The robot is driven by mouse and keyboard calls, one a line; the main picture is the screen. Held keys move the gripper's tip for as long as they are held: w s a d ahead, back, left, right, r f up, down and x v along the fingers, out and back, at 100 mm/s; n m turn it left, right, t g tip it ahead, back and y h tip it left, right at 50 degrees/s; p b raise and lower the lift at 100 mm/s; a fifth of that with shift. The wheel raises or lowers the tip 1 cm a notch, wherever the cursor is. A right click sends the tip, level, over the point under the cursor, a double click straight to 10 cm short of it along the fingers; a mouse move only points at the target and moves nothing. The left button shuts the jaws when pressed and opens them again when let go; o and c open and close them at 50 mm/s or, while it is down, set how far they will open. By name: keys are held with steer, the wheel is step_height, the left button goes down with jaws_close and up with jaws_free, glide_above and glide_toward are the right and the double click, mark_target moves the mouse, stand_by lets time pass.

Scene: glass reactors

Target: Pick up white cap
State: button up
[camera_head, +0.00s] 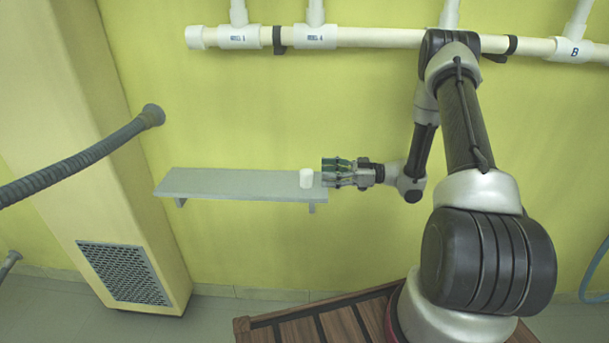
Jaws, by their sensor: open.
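The white cap (306,179) is a small white cylinder standing near the right end of a grey wall shelf (225,184). My gripper (325,172) is just to the right of the cap at the shelf's right end, pointing left toward it. The fingers are open and hold nothing that I can see. A small gap seems to lie between the fingertips and the cap, but I cannot tell the depth exactly.
A white pipe (380,38) with labelled fittings runs along the yellow wall above. The shelf left of the cap is bare. A slatted wooden surface (320,322) lies below.

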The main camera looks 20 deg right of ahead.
mark_target(306, 174)
steer(key=x, duration=0.4)
steer(key=s+x, duration=0.1)
steer(key=x, duration=0.1)
steer(key=shift+a+f, duration=0.2)
steer(key=shift+w+a, duration=0.25)
steer(key=shift+a, duration=0.2)
steer(key=c, duration=1.2)
